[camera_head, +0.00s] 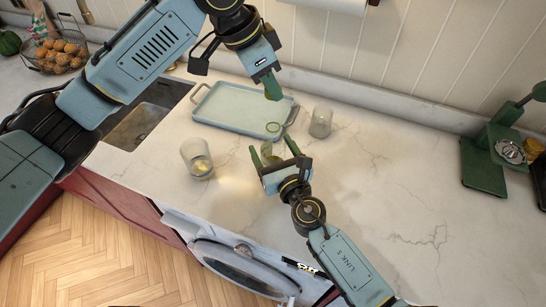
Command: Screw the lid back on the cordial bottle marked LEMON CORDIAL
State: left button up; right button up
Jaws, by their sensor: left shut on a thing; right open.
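A clear, green-tinted bottle (269,147) stands on the marble counter, with a round green rim (273,128) at its top. No label can be read. My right gripper (274,153) is open at the bottle, with one finger on each side of it; I cannot tell whether they touch it. My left gripper (273,92) is above and behind the bottle in the picture, apart from it, over the tray. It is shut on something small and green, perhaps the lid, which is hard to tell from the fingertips.
A pale blue tray (222,122) lies behind the bottle. A glass with something yellow in it (197,160) stands to the left, an empty-looking glass (320,123) to the right. A green stand (484,165) is at far right. The counter's right middle is clear.

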jog(key=shift+w+a, duration=0.2)
jog(key=shift+w, duration=0.3)
jog(key=c, duration=1.4)
pick_arm(q)
send_over(277, 122)
jog(key=a, duration=0.2)
jog(key=shift+s+d+f, duration=0.1)
jog(key=shift+s+f, duration=0.1)
jog(key=shift+f, duration=1.05)
jog(key=shift+s+d+f, duration=0.1)
jog(key=shift+s+f, duration=0.05)
jog(key=shift+f, duration=1.05)
pick_arm(e)
jog(key=shift+c, duration=0.2)
pick_arm(q)
jog(key=shift+f, duration=0.9)
jog(key=shift+f, duration=0.55)
